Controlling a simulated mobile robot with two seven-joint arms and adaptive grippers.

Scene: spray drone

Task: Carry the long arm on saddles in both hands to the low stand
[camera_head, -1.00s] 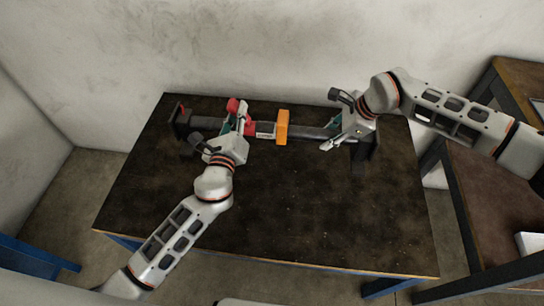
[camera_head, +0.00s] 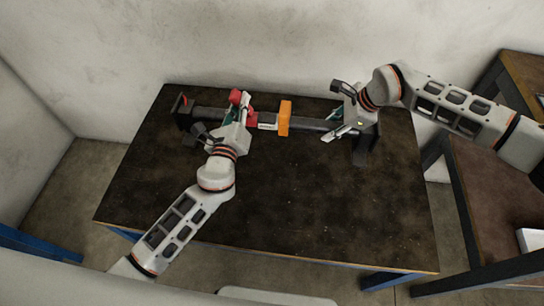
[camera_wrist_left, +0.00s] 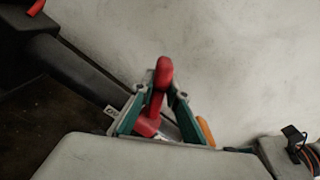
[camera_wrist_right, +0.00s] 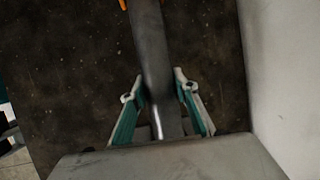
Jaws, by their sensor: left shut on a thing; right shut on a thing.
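The long arm (camera_head: 310,124) is a dark tube lying across the far part of the table, with an orange block (camera_head: 285,118) and a red handle (camera_head: 238,97) on it. Dark saddles stand at its left end (camera_head: 184,110) and right end (camera_head: 363,150). My left gripper (camera_head: 242,115) is shut at the red handle, which rises between its fingers in the left wrist view (camera_wrist_left: 160,95). My right gripper (camera_head: 340,125) is shut on the tube (camera_wrist_right: 153,60) near the right saddle. Whether the tube is clear of the saddles I cannot tell. No low stand is clearly identifiable.
The dark table (camera_head: 280,210) is bare in its front half. A wall stands close behind it. A brown bench (camera_head: 490,195) with dark legs is at the right, with a white object (camera_head: 530,240) on it. Blue metal (camera_head: 35,245) shows at lower left.

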